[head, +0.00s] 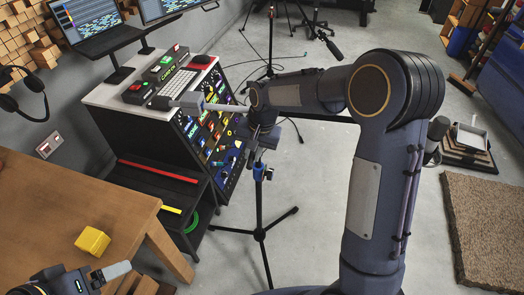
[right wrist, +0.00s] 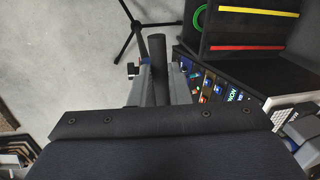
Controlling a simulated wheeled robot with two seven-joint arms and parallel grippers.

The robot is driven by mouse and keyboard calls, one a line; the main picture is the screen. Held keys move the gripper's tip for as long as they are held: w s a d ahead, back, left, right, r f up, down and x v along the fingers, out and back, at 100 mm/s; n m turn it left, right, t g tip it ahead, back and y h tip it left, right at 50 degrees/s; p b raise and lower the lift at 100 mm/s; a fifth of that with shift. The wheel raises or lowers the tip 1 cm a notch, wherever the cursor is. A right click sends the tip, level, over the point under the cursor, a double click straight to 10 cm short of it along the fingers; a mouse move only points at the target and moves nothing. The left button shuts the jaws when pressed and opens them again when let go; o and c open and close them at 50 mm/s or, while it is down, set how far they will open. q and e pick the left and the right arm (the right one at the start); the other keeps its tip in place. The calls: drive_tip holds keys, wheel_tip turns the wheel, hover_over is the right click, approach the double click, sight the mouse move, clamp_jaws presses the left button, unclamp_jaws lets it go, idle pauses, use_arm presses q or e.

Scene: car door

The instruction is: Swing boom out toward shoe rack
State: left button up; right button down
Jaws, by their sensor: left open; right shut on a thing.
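A black boom (head: 318,117) runs across the top of a tripod stand (head: 259,215). My right gripper (head: 262,135) is at the stand's top. In the right wrist view its fingers are shut on a dark bar (right wrist: 158,70), part of the boom stand. My right arm hides much of the boom. My left gripper (head: 105,275) is open and empty, low at the left by the wooden table. A low tiered rack (head: 470,150) at the right may be the shoe rack; I cannot tell.
A console (head: 218,130) with lit buttons stands close left of the boom stand. The wooden table (head: 60,200) holds a yellow block (head: 92,241). A brown mat (head: 485,225) lies at the right. Another tripod (head: 270,50) stands behind. Grey floor is open around the stand.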

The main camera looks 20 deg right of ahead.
drive_tip(key=shift+w+a+m, duration=0.45)
drive_tip(key=shift+a+m, duration=0.25)
drive_tip(key=shift+m, duration=0.1)
drive_tip(key=c, duration=1.4)
unclamp_jaws()
drive_tip(key=shift+o, duration=0.2)
drive_tip(key=shift+r, duration=0.1)
drive_tip(key=r, duration=0.5)
drive_tip(key=s+d+r, duration=0.1)
drive_tip(key=r, duration=0.1)
drive_tip(key=shift+d+r, duration=0.1)
drive_tip(key=shift+r, duration=0.15)
